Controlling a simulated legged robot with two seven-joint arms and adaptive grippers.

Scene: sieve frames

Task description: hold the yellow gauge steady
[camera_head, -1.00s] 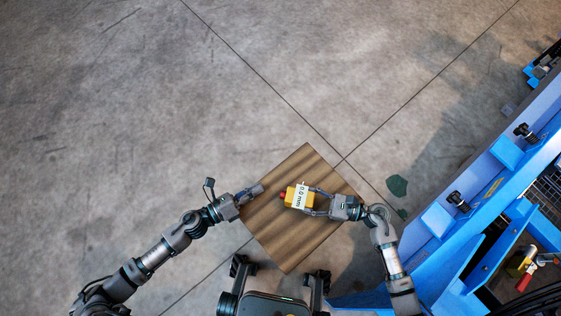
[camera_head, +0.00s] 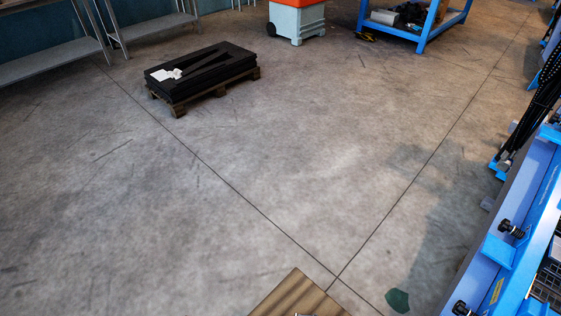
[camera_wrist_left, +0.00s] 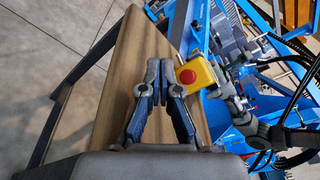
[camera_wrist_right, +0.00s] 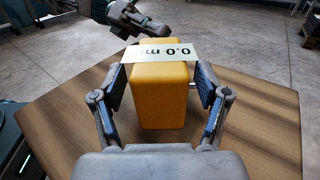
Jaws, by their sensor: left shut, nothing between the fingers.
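The yellow gauge (camera_wrist_right: 160,95) is a block with a white plate reading 0.0 mm, in the right wrist view above the wooden table. Its end with a red button shows in the left wrist view (camera_wrist_left: 203,83). My right gripper (camera_wrist_right: 162,82) has one finger on each side of the gauge, with narrow gaps seeming to show between pads and block. Whether the gauge rests on the table is unclear. My left gripper (camera_wrist_left: 158,75) is shut and empty over the table, apart from the gauge. The head view shows neither gripper nor gauge.
The table (camera_head: 298,297) shows only its far corner in the head view. A blue frame (camera_head: 515,250) stands at the right. A pallet with black plates (camera_head: 205,75) lies on the floor farther off. The concrete floor between is mostly clear.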

